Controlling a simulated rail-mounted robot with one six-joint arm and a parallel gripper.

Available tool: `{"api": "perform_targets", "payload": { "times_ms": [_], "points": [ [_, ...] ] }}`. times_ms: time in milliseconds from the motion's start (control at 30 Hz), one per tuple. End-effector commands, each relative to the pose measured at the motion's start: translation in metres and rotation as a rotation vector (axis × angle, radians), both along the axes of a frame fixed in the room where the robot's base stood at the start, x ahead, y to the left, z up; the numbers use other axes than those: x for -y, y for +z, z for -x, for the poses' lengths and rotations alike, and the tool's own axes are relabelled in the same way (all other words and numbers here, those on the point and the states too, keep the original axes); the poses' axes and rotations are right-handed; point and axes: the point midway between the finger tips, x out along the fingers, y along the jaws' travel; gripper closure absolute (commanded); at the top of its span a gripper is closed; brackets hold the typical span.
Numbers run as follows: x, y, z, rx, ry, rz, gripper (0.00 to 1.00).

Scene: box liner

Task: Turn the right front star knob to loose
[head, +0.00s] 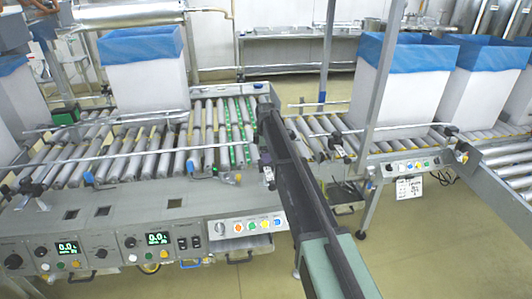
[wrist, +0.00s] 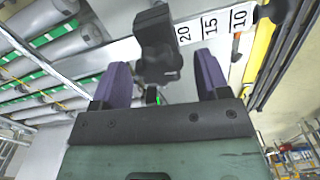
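A black knob-like part (wrist: 157,42), which I take for the star knob, stands beside a white scale marked 20, 15, 10 in the wrist view. Its star shape is not clear from this angle. My gripper (wrist: 162,66) has two purple fingers spread apart, one on each side of the knob's lower part. I see a gap on both sides, so the fingers do not appear to grip it. In the head view my dark arm covers the spot, and the knob cannot be made out there.
Roller conveyors (head: 210,135) run left and right of the arm. White boxes with blue liners (head: 145,75) stand on them. A control panel (head: 150,245) is at the front left. A yellow-edged rail (wrist: 262,45) lies close to the right of the gripper.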

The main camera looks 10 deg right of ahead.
Motion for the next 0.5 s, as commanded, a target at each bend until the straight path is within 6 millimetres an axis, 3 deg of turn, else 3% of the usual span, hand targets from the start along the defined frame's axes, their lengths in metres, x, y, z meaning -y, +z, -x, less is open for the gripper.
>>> {"api": "perform_targets", "payload": {
  "times_ms": [333,500],
  "points": [
    [0.000,0.004,-0.001,0.001,0.000,0.000,0.27],
    [0.000,0.032,0.000,0.001,0.000,0.000,0.27]
  ]
}}
